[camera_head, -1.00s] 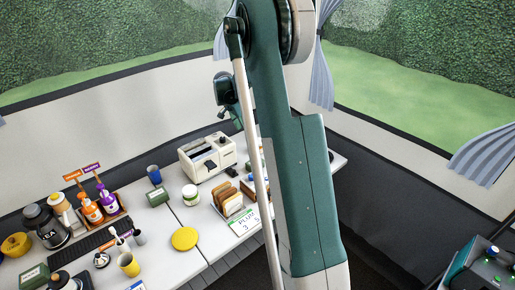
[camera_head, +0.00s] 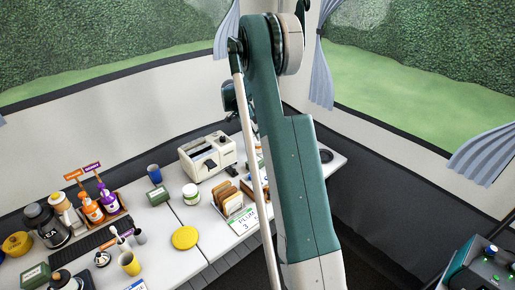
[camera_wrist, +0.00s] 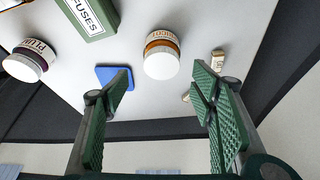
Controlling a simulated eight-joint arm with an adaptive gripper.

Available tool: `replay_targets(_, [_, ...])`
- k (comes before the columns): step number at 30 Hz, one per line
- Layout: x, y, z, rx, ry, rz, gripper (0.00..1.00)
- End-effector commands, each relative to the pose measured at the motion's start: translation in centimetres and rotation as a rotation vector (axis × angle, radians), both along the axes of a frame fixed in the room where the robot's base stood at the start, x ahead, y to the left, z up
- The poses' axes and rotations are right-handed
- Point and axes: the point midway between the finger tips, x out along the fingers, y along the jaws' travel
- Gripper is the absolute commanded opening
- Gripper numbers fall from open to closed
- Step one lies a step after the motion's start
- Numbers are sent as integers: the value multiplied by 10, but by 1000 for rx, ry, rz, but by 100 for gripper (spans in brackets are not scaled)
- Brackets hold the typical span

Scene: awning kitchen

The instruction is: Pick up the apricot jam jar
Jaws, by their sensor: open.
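The apricot jam jar (camera_wrist: 161,57) shows in the wrist view, with a white lid, an orange band and a partly readable label. It stands on the white table top. My gripper (camera_wrist: 161,86) is open and empty, its green ridged fingers spread to the left and right of the jar in the picture. The jar appears beyond the fingertips, and no contact shows. In the head view my arm covers my gripper, and I cannot make out the apricot jar there.
In the wrist view, a plum jar (camera_wrist: 29,61) stands left, a green fuses box (camera_wrist: 91,15) at top, a blue flat thing (camera_wrist: 112,74) by the left finger and a small cream object (camera_wrist: 217,59) by the right finger. A toaster (camera_head: 207,156) stands on the table in the head view.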

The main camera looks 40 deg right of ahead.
Motion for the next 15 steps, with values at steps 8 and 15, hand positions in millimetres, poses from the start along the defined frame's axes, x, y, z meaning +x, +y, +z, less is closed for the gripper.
replay_targets(8, [-1,-7,-18,0,0,0,56])
replay_targets(15, [-1,-7,-18,0,0,0,56])
